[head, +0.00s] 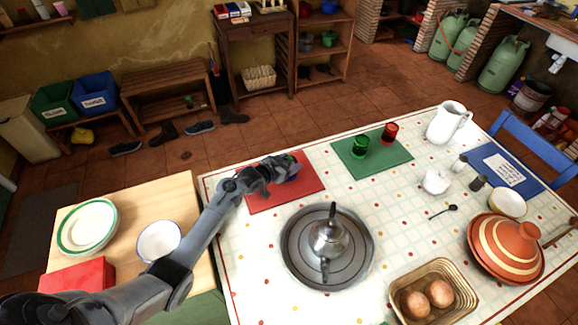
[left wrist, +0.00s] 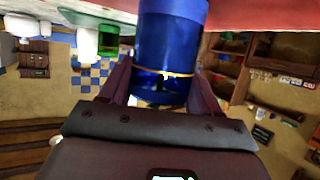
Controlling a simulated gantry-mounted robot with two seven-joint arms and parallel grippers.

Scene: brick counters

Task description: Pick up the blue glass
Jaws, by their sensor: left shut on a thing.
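The blue glass (left wrist: 172,40) is between the fingers of my left gripper (left wrist: 160,88) in the left wrist view, which looks upside down. My left gripper (head: 284,168) is shut on it at the red mat (head: 285,197) in the head view. There the gripper mostly hides the glass, and only a small blue part shows. The far end of the glass meets the red mat in the left wrist view; I cannot tell if it is lifted. My right gripper is not in view.
A green glass (head: 360,147) and a red glass (head: 389,134) stand on a green mat (head: 372,168) to the right. A metal teapot (head: 328,238) on a round tray (head: 300,265) stands in front. A white pitcher (head: 447,122) is farther right. A bowl (head: 158,241) stands at left.

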